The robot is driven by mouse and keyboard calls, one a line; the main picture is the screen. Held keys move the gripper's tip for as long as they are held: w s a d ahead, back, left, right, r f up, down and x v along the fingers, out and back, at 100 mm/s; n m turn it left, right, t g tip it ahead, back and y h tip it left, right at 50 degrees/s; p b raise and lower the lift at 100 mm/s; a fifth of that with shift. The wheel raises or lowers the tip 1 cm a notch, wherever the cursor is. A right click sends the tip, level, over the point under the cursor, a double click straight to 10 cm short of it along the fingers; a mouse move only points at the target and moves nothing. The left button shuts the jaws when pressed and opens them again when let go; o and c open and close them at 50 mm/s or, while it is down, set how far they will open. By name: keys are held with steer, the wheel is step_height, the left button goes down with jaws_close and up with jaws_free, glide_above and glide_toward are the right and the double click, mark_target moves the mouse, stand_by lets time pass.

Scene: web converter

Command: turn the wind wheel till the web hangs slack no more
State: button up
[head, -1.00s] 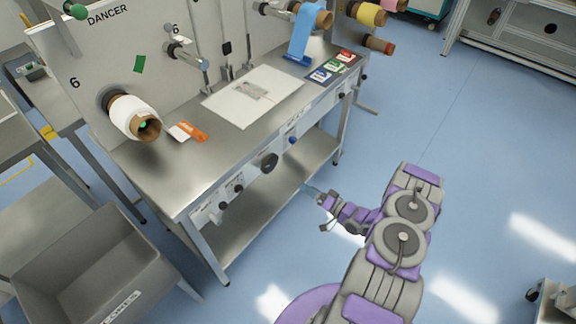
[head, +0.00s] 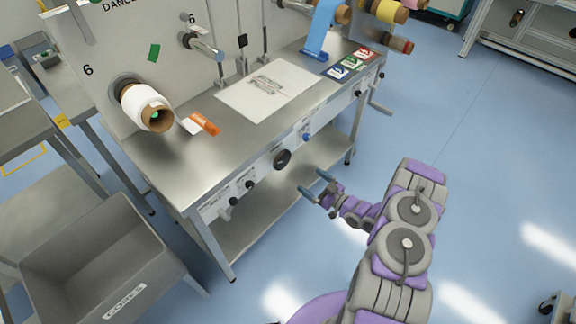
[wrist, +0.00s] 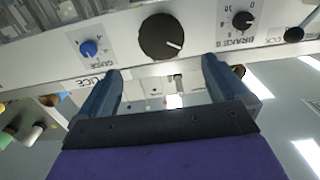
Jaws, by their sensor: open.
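A large round black knob (head: 282,159) with a white pointer line sits on the front panel of the steel bench; I cannot read its label, so I cannot tell whether it is the wind wheel. It shows close up in the wrist view (wrist: 161,36), just beyond my fingertips. My gripper (head: 316,184) is open and empty, in front of the panel and apart from the knob. In the wrist view its fingers (wrist: 163,72) stand either side of the knob's line. A blue web (head: 320,30) hangs from a roll down to the bench top; its tension is hard to tell.
A blue knob (wrist: 88,48) and a smaller black brake knob (wrist: 242,19) flank the large knob. A crank handle (head: 379,107) sticks out at the bench's right end. A white roll (head: 143,106) hangs at left. A grey bin (head: 100,250) stands at lower left.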

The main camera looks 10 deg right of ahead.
mark_target(284, 162)
steer(key=b+x, duration=0.3)
steer(key=x, duration=0.9)
steer(key=shift+w+a, duration=0.25)
steer(key=shift+w, duration=0.05)
steer(key=c, duration=0.7)
steer(key=shift+m+p, duration=0.35)
steer(key=shift+m, duration=0.05)
